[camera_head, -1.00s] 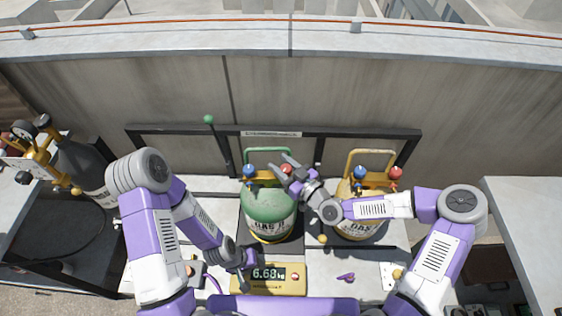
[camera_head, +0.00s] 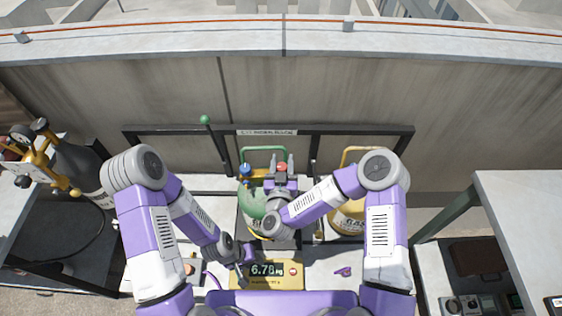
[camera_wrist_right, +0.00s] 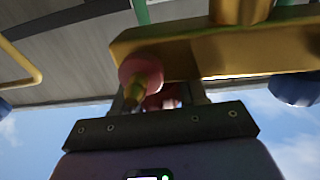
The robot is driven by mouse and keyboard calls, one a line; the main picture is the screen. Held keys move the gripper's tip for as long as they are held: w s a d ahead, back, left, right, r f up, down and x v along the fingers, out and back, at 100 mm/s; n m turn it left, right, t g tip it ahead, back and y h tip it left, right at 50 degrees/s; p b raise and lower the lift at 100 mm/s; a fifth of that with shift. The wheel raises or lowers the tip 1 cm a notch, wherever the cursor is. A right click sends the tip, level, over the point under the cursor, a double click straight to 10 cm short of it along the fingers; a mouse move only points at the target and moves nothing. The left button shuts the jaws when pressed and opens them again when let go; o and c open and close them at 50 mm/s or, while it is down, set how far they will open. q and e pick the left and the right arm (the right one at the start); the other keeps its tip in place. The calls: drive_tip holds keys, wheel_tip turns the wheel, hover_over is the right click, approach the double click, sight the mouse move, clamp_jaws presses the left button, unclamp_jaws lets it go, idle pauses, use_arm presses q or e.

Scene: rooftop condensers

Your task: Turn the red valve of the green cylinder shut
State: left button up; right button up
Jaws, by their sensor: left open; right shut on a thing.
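The green cylinder (camera_head: 250,205) stands on a scale with a yellow front, partly hidden by my right arm. On its top are a blue valve (camera_head: 246,169) and a red valve (camera_head: 282,166). My right gripper (camera_head: 281,175) is at the red valve and shut on it. In the right wrist view, red shows between the fingers (camera_wrist_right: 160,101), and a pinkish-red knob (camera_wrist_right: 140,70) sits in front of the yellow valve block (camera_wrist_right: 185,50). The blue valve is at the right edge. My left gripper (camera_head: 246,272) is open, low beside the scale display, apart from the cylinder.
A yellow cylinder (camera_head: 346,219) stands close on the right, partly behind my right arm. The scale display (camera_head: 266,270) reads about 6.78. A dark cylinder with gauges (camera_head: 80,165) is at the left. A dark frame rail (camera_head: 330,130) runs behind the cylinders.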

use_arm(q)
drive_tip(key=shift+r, duration=0.1)
use_arm(e)
drive_tip(key=shift+r+m+h, duration=0.1)
drive_tip(key=shift+m+h, duration=0.4)
drive_tip(key=shift+h, duration=0.3)
drive_tip(key=shift+d, duration=0.1)
drive_tip(key=o, duration=1)
drive_tip(key=shift+s+a, duration=0.2)
drive_tip(key=shift+s, duration=0.3)
drive_tip(key=s, duration=0.1)
drive_tip(key=s+b, duration=0.2)
drive_tip(key=shift+s+a, duration=0.25)
drive_tip(key=shift+a, duration=0.05)
use_arm(q)
drive_tip(key=shift+f+b, duration=0.35)
drive_tip(key=shift+f, duration=1.1)
use_arm(e)
drive_tip(key=shift+s+a, duration=0.1)
drive_tip(key=shift+s, duration=1.35)
